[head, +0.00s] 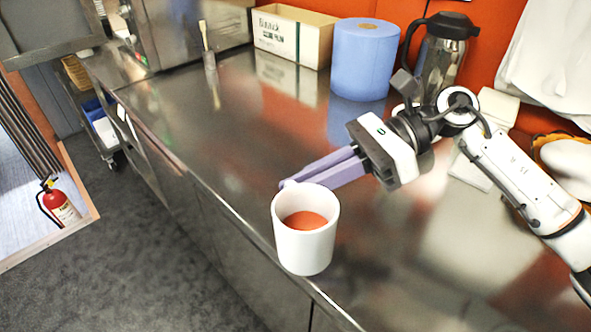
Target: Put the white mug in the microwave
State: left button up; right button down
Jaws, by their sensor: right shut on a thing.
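The white mug (305,250) is in the lower middle of the head view, over the front edge of the steel counter, upright, with a reddish-orange inside or content. My right gripper (292,184) reaches in from the right with its purple fingers at the mug's back rim, and it is shut on the mug. The exact grip is partly hidden behind the rim. My left gripper is out of view. I cannot make out a microwave for certain; a steel appliance (190,30) stands at the back left of the counter.
A blue paper roll (364,60), a cardboard box (292,35) and a dark-lidded jug (440,58) stand along the back of the steel counter (240,140). The counter's middle is clear. A fire extinguisher (62,205) is at left.

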aim_at(308, 229)
jog(key=n+g+h, duration=0.1)
jog(key=d+f+n+g, duration=0.1)
jog(key=n+g, duration=0.1)
jog(key=f+n+g+h, duration=0.1)
jog(key=n+g, duration=0.1)
jog(key=shift+s+d+f+h, duration=0.15)
jog(key=shift+s+f+h, duration=0.1)
jog(key=shift+s+h, duration=0.1)
jog(key=shift+s+d+f+n+g+h, duration=0.15)
jog(key=shift+d+f+n+g+h, duration=0.1)
jog(key=shift+f+n+g+h, duration=0.35)
jog(key=shift+s+d+f+n+g+h, duration=0.15)
jog(key=shift+d+f+n+g+h, duration=0.15)
jog(key=shift+n+g, duration=0.45)
jog(key=shift+r, duration=0.1)
jog(key=shift+s, duration=0.1)
